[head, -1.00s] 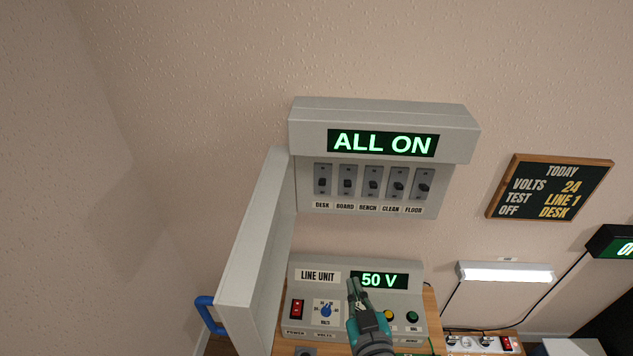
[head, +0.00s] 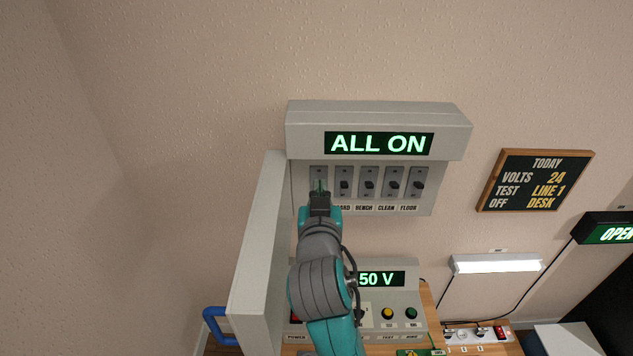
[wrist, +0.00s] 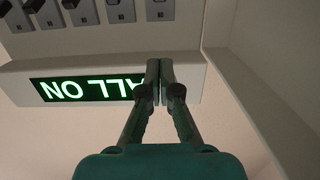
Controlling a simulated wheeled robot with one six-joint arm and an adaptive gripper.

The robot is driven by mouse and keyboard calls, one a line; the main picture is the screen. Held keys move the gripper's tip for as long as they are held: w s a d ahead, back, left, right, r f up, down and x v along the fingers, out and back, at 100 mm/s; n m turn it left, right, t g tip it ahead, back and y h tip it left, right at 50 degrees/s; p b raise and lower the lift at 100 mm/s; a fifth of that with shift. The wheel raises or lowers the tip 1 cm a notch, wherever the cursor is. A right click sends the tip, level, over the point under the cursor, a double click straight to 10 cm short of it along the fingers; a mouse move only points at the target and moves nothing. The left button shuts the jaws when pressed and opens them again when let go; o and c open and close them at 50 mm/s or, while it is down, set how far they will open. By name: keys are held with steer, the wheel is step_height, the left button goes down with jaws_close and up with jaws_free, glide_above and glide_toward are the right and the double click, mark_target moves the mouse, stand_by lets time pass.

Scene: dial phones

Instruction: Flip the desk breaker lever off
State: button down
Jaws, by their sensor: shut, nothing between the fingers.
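The breaker panel (head: 297,196) hangs on the wall, its display (head: 379,143) reading ALL ON. The desk breaker (head: 319,171) is the leftmost of the row; my gripper covers its lever and label in the head view. My gripper (head: 319,186) is shut and empty, its tips in front of the desk breaker; contact cannot be told. In the wrist view, which is upside down, the closed fingertips (wrist: 160,63) overlap the display hood just below the desk breaker plate (wrist: 160,9). The lever itself is not visible there.
The open panel door (head: 260,250) with a blue handle (head: 216,327) stands close to the left of my arm. The line unit (head: 405,295) below reads 50 V. A notice board (head: 535,181) says OFF DESK. Several other breaker levers sit right of the desk one.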

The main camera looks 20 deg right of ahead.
mark_target(319, 173)
steer(key=shift+w+r, duration=0.1)
stand_by(0.3)
steer(key=x, duration=0.9)
steer(key=shift+w+d, duration=0.1)
steer(key=shift+w, duration=0.2)
steer(key=f, duration=0.2)
steer(key=shift+s+f, duration=0.35)
steer(key=shift+s, duration=0.05)
steer(key=shift+s+a+f, duration=0.25)
steer(key=shift+f, duration=0.3)
steer(key=shift+s+f+t, duration=0.2)
steer(key=shift+f+t, duration=0.05)
steer(key=shift+t, duration=0.35)
steer(key=shift+s+a+f+t+h, duration=0.2)
steer(key=shift+f+t+h, duration=0.3)
steer(key=shift+t, duration=0.4)
steer(key=shift+s+f, duration=0.2)
steer(key=shift+f, duration=0.3)
steer(key=shift+r, duration=0.1)
